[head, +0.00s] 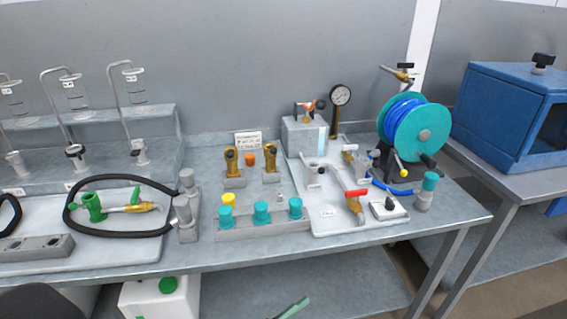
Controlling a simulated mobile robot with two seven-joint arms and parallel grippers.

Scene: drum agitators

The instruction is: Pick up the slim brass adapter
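Two brass fittings stand upright on small grey blocks near the middle of the table: the left one (231,161) looks a little wider, the right one (270,161) a little narrower. I cannot tell for sure which is the slim brass adapter. A brass-tipped piece (142,207) also lies by a green fitting (94,207) on the left tray. Neither of my grippers shows in the head view.
A grey rack with teal caps (262,212) and a yellow cap (228,199) stands before the brass fittings. An orange knob (250,159) sits between them, with a sign (248,140) behind. A black hose (117,178) loops at left; a white board (330,218) with valves lies right.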

